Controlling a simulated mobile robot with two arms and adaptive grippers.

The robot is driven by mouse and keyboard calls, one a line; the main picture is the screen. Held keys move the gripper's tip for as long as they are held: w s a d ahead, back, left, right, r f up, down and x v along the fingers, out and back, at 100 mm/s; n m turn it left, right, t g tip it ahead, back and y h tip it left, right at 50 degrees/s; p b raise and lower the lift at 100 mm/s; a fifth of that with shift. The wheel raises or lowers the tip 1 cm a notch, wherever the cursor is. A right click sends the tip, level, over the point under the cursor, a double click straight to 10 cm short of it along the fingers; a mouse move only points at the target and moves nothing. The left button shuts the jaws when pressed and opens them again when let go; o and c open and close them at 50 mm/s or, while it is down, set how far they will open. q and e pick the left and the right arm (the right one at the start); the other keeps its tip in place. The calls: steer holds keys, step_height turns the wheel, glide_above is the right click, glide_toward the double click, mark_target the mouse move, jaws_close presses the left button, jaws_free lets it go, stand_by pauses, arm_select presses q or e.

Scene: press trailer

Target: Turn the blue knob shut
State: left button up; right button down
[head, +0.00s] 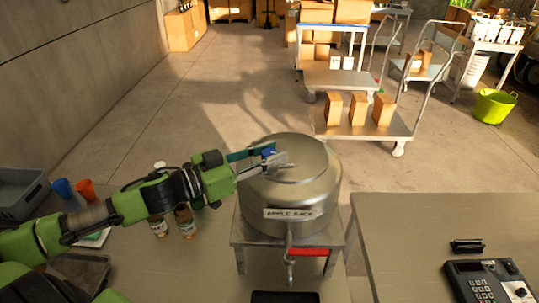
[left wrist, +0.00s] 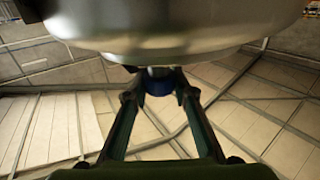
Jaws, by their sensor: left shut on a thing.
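A steel tank (head: 290,185) labelled apple juice stands on a small metal stand. The blue knob (head: 268,152) shows at the top of the tank, partly covered by my fingers. My left gripper (head: 272,160) reaches in from the left over the lid and is shut on the knob. In the left wrist view, the blue knob (left wrist: 158,86) sits between the two fingertips of my left gripper (left wrist: 158,95), with the steel tank (left wrist: 170,25) filling the top of the picture. The knob's turned position cannot be told. My right gripper is not in view.
A tap with a red lever (head: 308,252) is at the tank's front. Bottles (head: 185,222) and cups (head: 85,190) stand left, near my arm. A table with a keypad device (head: 490,285) is right. Carts with boxes (head: 358,110) stand behind; the floor between is clear.

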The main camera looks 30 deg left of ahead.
arm_select(q)
steer(key=m+g+h+b, duration=0.3)
steer(key=m+h, duration=0.1)
steer(key=shift+w+a+r+g, duration=0.1)
steer(key=shift+g, duration=0.3)
steer(key=shift+m+g+h, duration=0.5)
steer(key=shift+g+h, duration=0.2)
steer(key=shift+g, duration=0.1)
steer(key=m+g+h, duration=0.2)
steer(key=m+g, duration=0.1)
steer(key=g, duration=0.2)
steer(key=shift+m+b, duration=0.3)
steer(key=m+g+h+b, duration=0.1)
steer(key=m+g, duration=0.1)
steer(key=g, duration=0.2)
steer(key=shift+m+b, duration=0.3)
steer(key=shift+b, duration=0.1)
steer(key=shift+m+g+b, duration=1.4)
steer(key=shift+g+b, duration=0.05)
steer(key=shift+g, duration=0.85)
